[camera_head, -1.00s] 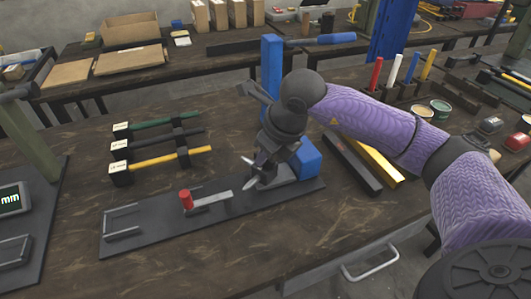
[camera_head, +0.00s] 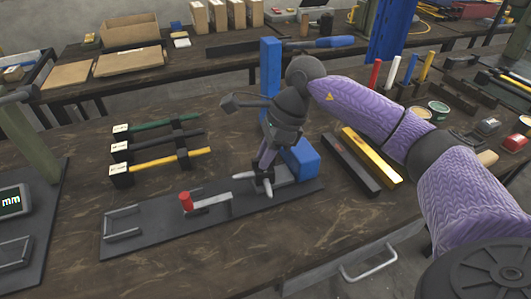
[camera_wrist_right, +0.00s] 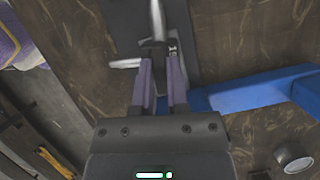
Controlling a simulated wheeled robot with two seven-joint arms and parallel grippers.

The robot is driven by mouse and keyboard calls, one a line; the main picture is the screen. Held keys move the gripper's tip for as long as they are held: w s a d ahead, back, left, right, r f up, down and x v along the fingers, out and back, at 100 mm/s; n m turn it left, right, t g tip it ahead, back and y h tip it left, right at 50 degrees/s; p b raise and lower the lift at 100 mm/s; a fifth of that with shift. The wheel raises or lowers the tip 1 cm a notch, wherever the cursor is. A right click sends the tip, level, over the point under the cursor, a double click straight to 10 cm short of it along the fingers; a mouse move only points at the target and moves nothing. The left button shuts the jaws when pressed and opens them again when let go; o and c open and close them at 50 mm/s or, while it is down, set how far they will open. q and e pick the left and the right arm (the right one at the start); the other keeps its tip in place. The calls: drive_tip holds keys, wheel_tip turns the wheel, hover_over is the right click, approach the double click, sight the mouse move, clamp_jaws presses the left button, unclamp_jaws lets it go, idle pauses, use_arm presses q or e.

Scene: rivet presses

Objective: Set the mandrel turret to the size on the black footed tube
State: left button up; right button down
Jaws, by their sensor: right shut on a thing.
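The mandrel turret (camera_head: 258,184) sits on the dark press base, with pale pointed mandrels sticking out left and toward the front. In the wrist view, mandrels (camera_wrist_right: 156,20) show at the top and left of the fingers. My right gripper (camera_head: 263,171) is shut on the turret, partly hiding it; its two fingers also show in the wrist view (camera_wrist_right: 161,75). The black footed tube (camera_head: 158,144) lies between a green and a yellow tube on the left. Its pale foot label (camera_head: 120,147) is too small to read. My left gripper is not in view.
The blue press column (camera_head: 270,66) and blue block (camera_head: 302,158) stand close to my right gripper. A red-topped lever (camera_head: 187,202) is left of the turret on the base plate (camera_head: 165,240). Black and yellow bars (camera_head: 371,157) lie to the right.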

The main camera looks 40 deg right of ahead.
drive_tip(key=shift+n+g, duration=0.3)
drive_tip(key=shift+n, duration=0.4)
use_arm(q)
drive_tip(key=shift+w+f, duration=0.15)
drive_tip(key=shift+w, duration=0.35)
use_arm(e)
drive_tip(key=shift+n, duration=0.3)
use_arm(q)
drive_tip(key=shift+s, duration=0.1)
use_arm(e)
drive_tip(key=c, duration=0.6)
unclamp_jaws()
drive_tip(key=shift+c, duration=0.2)
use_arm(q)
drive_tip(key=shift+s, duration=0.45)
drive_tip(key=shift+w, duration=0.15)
